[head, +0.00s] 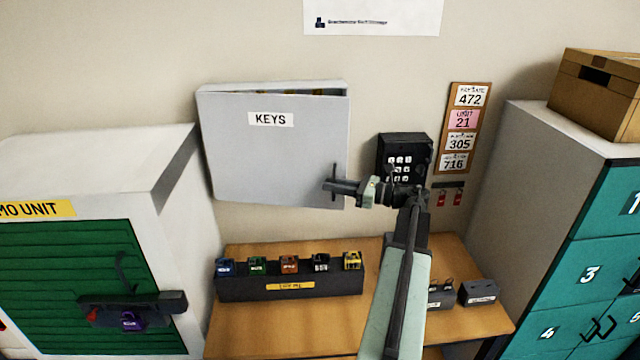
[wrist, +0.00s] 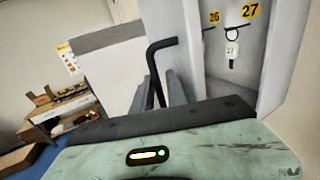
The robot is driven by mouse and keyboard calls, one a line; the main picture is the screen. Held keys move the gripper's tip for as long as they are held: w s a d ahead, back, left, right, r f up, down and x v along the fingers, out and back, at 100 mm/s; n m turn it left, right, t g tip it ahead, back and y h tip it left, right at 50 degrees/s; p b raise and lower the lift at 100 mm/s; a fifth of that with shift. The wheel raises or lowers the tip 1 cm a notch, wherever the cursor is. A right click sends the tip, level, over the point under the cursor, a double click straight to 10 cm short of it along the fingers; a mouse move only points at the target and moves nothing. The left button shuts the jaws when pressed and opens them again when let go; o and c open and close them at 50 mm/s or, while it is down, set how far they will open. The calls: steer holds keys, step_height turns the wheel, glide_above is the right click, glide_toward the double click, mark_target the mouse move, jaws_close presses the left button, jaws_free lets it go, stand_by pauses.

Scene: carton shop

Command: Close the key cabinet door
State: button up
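The grey key cabinet door (head: 265,150), labelled KEYS, stands ajar on the wall in the head view. A gap shows along its top edge, with the cabinet inside behind it. In the wrist view the cabinet inside (wrist: 229,80) shows at right, with a key on a hook and tags 26 and 27. The black bent door handle (wrist: 151,68) rises between the two fingers of my gripper (wrist: 158,90), which stand apart. In the head view my gripper (head: 330,186) is at the door's lower right edge, by the handle. Contact with the handle cannot be told.
A black keypad box (head: 404,150) is on the wall close to the right of my gripper. Below is a wooden table (head: 290,312) with a dark rack (head: 290,286). A green-shuttered unit (head: 75,275) stands left, teal lockers (head: 590,270) right.

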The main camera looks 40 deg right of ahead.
steer(key=x, duration=0.3)
steer(key=shift+s, duration=0.1)
steer(key=shift+c, duration=0.4)
jaws_close()
stand_by(1.0)
